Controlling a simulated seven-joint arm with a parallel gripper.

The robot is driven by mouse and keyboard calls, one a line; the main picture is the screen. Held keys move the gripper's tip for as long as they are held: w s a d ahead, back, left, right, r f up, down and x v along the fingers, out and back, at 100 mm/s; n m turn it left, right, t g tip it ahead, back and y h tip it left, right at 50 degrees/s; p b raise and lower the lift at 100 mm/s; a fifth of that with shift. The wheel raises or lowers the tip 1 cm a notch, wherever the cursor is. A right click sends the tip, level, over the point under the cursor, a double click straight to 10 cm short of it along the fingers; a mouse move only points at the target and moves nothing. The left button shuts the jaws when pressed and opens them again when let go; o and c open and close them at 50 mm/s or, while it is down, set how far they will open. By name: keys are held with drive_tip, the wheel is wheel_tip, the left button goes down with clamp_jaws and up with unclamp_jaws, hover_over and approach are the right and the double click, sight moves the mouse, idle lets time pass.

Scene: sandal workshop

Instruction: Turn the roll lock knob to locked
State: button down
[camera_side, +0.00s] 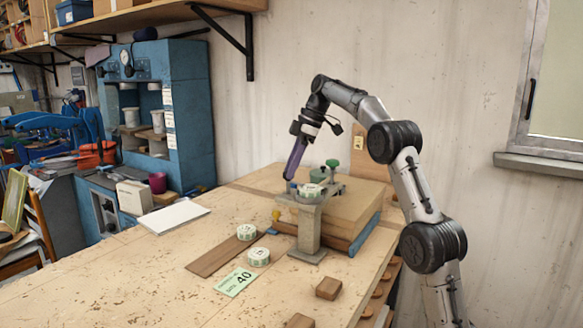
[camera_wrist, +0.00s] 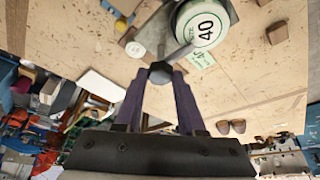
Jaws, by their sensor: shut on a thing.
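A dark faceted knob (camera_wrist: 161,72), which looks like the roll lock knob, sits between my fingertips in the wrist view. A grey bar (camera_wrist: 180,54) runs from it toward a round white roll marked 40 (camera_wrist: 203,24). My gripper (camera_side: 290,178) points down with purple fingers at the left end of the grey stand (camera_side: 308,228) in the side view. In the wrist view my gripper (camera_wrist: 160,76) is shut on the knob. The roll (camera_side: 309,190) lies on top of the stand. I cannot read any lock marking, and fingers partly cover the knob.
Two more rolls (camera_side: 247,232) (camera_side: 259,256) and a green card marked 40 (camera_side: 237,281) lie on the bench. A wooden block (camera_side: 328,288) is at the front.

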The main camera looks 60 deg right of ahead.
drive_tip(key=shift+n, duration=0.6)
drive_tip(key=c, duration=0.5)
unclamp_jaws()
drive_tip(key=shift+g, duration=0.3)
drive_tip(key=shift+d, duration=0.1)
drive_tip(key=shift+s+d+r, duration=0.1)
drive_tip(key=shift+d+r, duration=0.05)
drive_tip(key=shift+r, duration=0.4)
drive_tip(key=s+d, duration=0.3)
drive_tip(key=s+d+r, duration=0.1)
drive_tip(key=s+d, duration=0.5)
drive_tip(key=shift+r, duration=0.35)
